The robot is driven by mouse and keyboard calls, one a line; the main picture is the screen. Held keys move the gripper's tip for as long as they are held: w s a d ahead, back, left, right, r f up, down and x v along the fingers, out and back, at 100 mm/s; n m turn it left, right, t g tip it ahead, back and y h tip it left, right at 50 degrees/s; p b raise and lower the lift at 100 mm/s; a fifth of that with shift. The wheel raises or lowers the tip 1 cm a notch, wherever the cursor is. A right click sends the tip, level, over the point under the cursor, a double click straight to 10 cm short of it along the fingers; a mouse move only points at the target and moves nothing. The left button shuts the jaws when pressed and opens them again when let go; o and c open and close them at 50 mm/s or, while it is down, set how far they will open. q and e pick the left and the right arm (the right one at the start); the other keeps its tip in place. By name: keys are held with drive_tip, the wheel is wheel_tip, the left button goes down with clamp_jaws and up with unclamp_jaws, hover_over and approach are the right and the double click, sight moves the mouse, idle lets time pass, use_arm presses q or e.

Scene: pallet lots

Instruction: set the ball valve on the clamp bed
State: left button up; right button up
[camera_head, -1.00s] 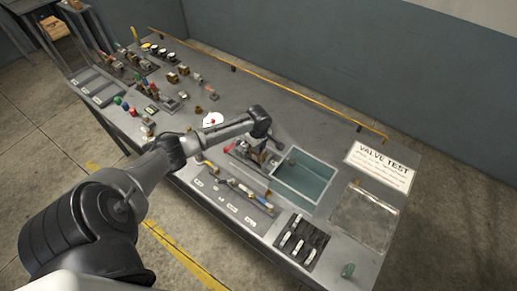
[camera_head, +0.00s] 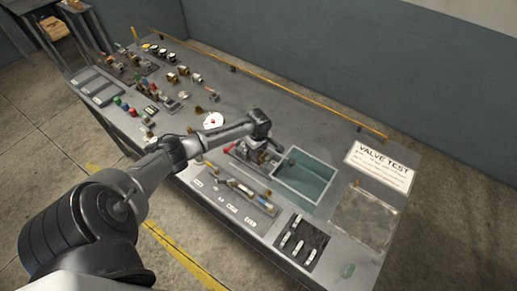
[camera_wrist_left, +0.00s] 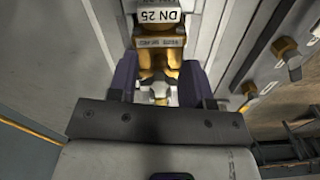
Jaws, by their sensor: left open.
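My left gripper (camera_head: 256,157) is low over the bench, just left of the water-filled basin. In the left wrist view its two dark fingers (camera_wrist_left: 159,80) are open, one on each side of a brass valve (camera_wrist_left: 160,58). The valve carries white labels, one reading DN 25. Whether the fingers touch it cannot be told. In the head view the arm and gripper largely hide the valve. A low fixture with a red part (camera_head: 230,148) lies beside the gripper; I cannot tell whether it is the clamp bed. My right gripper is not in view.
The basin (camera_head: 304,178) is right of the gripper, with a VALVE TEST sign (camera_head: 381,167) beyond it. A tray of long fittings (camera_head: 240,190) lies in front. Several small valves and fittings crowd the bench's far left. A yellow rail (camera_head: 290,90) runs along the back.

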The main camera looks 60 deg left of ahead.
sight(265, 154)
use_arm(q)
drive_tip(key=shift+r, duration=0.15)
wheel_tip(265, 154, up, 12)
drive_tip(key=p, duration=0.1)
idle(0.4)
drive_tip(key=s+d+r+m+t+y, duration=0.1)
drive_tip(key=d+r+m+t, duration=0.15)
drive_tip(key=d+m, duration=0.75)
drive_tip(key=d+r+m+t+y, duration=0.15)
drive_tip(key=d+m+t, duration=0.25)
drive_tip(key=d+m, duration=0.65)
drive_tip(key=s+d+f+g+h, duration=0.1)
drive_tip(key=s+d+f, duration=0.2)
drive_tip(key=s, duration=0.4)
drive_tip(key=s+d+f+m+g, duration=0.1)
drive_tip(key=s+d+f, duration=0.2)
drive_tip(key=s, duration=0.5)
drive_tip(key=s+d+f+m+g+h, duration=0.1)
drive_tip(key=s+d+f, duration=0.1)
drive_tip(key=s+d, duration=0.3)
drive_tip(key=s, duration=0.3)
drive_tip(key=shift+f+h, duration=0.35)
drive_tip(key=shift+f, duration=0.05)
